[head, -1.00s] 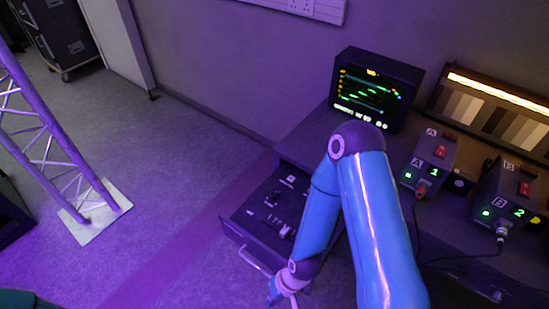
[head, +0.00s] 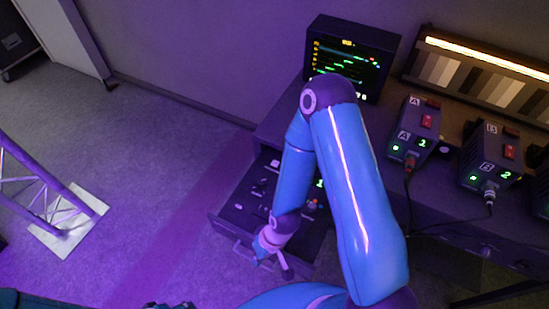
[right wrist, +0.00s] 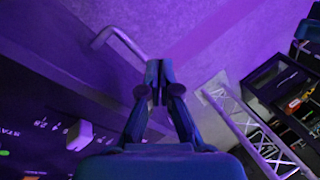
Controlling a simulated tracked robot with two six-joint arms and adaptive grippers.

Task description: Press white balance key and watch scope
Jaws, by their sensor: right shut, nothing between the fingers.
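The scope (head: 350,55) is a dark monitor at the back with green traces; my right arm hides part of its lower edge. A control panel sits in the pulled-out drawer (head: 228,213) below it, partly behind my arm. In the right wrist view the panel (right wrist: 45,95) shows white lettering, a pale lever (right wrist: 78,135) and green lights at the left. I cannot tell which key is white balance. My right gripper (right wrist: 157,70) is shut and empty, over the drawer's front edge near its handle (right wrist: 120,40). Its fingers are small and unclear in the head view. My left gripper is not clearly seen.
Two camera control boxes, A (head: 411,130) and B (head: 489,160), stand on the desk at right with cables. A lit grey-scale chart (head: 480,80) stands behind them. A truss foot (head: 68,222) stands at left. The floor between truss and drawer is clear.

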